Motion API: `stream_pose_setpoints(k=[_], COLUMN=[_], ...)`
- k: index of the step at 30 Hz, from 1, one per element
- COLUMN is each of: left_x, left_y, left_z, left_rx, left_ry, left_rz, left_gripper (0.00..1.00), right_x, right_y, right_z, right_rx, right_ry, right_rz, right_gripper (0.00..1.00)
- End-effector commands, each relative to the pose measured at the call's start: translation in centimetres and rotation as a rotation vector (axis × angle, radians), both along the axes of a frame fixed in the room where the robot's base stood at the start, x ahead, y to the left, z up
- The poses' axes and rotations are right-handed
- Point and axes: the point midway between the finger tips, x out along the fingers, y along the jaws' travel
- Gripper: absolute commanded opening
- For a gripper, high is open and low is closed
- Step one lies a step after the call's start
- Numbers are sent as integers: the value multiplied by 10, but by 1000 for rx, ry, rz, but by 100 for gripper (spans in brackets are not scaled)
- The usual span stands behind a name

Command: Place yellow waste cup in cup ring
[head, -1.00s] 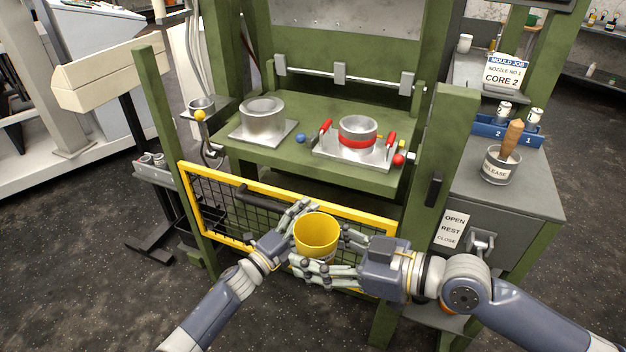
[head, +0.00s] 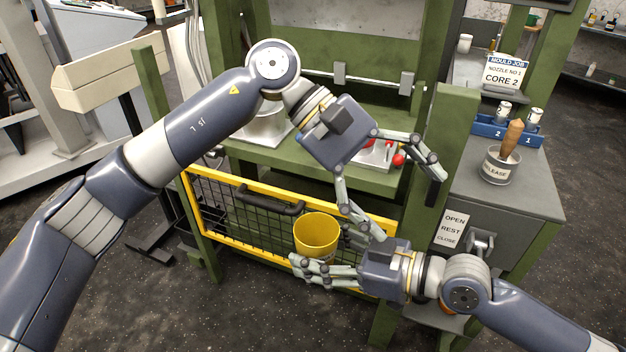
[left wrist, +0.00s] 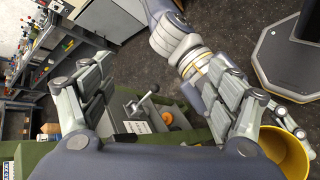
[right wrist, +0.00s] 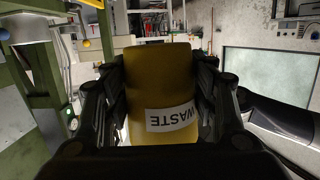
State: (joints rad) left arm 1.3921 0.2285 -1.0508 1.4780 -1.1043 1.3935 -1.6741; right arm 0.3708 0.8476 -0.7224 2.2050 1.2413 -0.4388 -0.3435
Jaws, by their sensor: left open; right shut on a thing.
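The yellow waste cup (head: 317,236) is upright and open at the top in front of the press, in the head view. My right gripper (head: 318,258) is shut around its side. In the right wrist view the cup (right wrist: 160,85) fills the space between the fingers, its white WASTE label upside down. My left gripper (head: 408,203) is open and empty, above and to the right of the cup, fingers spread. The left wrist view shows the cup (left wrist: 288,150) at the lower right edge, outside the left fingers. I cannot make out the cup ring; my left arm covers the press's left side.
The yellow-framed mesh guard (head: 235,228) is right behind the cup. The green press table (head: 250,158) carries metal mould parts, partly hidden by my left arm. A green post (head: 448,160) and a grey cabinet (head: 515,200) with a release pot (head: 500,165) stand at right.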

Motion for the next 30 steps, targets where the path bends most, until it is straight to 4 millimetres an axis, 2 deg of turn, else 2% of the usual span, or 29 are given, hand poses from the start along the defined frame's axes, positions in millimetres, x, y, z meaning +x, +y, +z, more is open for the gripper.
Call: stream_pose_setpoints(k=[1, 6, 12, 15, 19, 22, 30], left_x=[-5, -7, 3, 7, 9, 11, 17], left_y=[10, 52, 96, 109, 116, 117, 114], left_z=[1, -1, 9, 15, 16, 8, -40], left_rx=[62, 284, 511, 578, 621, 626, 623], left_ry=[-128, -485, -747, -811, -844, -847, -844], left_rz=[-68, -289, -474, -526, -557, -561, -560], left_gripper=[82, 82, 82, 82, 82, 82, 82], right_x=[0, 0, 0, 0, 0, 0, 0], right_y=[0, 0, 0, 0, 0, 0, 0], right_z=[0, 0, 0, 0, 0, 0, 0], right_rx=[0, 0, 0, 0, 0, 0, 0], right_ry=[0, 0, 0, 0, 0, 0, 0], right_rz=[0, 0, 0, 0, 0, 0, 0], right_gripper=[40, 40, 40, 40, 40, 40, 40])
